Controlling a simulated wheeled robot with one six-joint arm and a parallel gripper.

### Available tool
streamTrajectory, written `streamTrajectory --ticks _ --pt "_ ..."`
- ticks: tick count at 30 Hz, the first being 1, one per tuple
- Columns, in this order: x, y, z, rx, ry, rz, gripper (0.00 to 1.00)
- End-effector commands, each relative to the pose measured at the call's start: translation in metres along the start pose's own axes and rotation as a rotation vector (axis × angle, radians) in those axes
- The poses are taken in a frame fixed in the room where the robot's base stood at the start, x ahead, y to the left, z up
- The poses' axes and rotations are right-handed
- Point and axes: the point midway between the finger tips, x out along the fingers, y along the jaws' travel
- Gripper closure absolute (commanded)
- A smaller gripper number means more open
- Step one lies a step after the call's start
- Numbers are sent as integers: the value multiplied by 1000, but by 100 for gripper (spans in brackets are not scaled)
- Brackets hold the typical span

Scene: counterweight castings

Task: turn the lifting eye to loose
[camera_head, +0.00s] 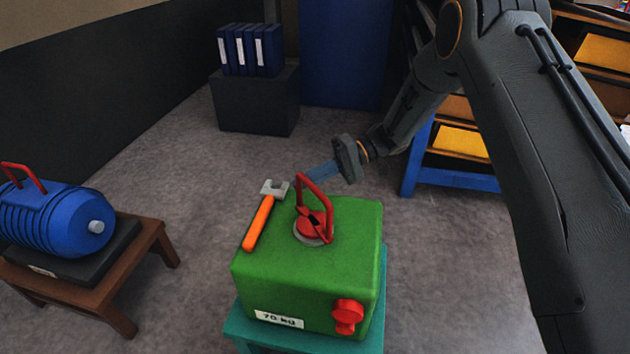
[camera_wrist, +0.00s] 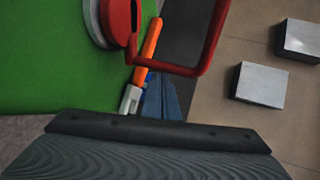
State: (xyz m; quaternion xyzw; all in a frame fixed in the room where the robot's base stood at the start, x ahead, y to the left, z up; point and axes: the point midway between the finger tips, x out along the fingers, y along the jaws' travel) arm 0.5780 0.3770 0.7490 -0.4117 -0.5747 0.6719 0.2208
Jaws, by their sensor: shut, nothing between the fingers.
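The lifting eye (camera_head: 314,222) is a red upright loop on a red hub with a dark mark and a pale ring under it. It stands on top of a green casting (camera_head: 355,225) labelled 70 kg. In the wrist view the red loop (camera_wrist: 210,45) and hub (camera_wrist: 121,22) show at the top, cut off by the frame edge. My gripper (camera_head: 301,180) has blue fingers, which are shut and empty. They are close behind the loop in the head view; whether they touch it I cannot tell. The fingers also show in the wrist view (camera_wrist: 162,95).
An orange-handled wrench (camera_head: 258,222) lies on the casting left of the eye. A red knob (camera_head: 347,314) sits on the casting's front. The casting rests on a teal stand (camera_head: 245,333). A blue motor (camera_head: 50,222) stands on a brown table (camera_head: 152,236) at left. Floor between is clear.

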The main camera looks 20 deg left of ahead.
Motion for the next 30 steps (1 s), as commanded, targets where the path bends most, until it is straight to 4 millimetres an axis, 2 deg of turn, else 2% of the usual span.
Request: streamTrajectory --ticks 6,30 --pt "11 -3 -2 -13 -35 2 100" --pt "12 -4 -1 -17 -52 1 100"
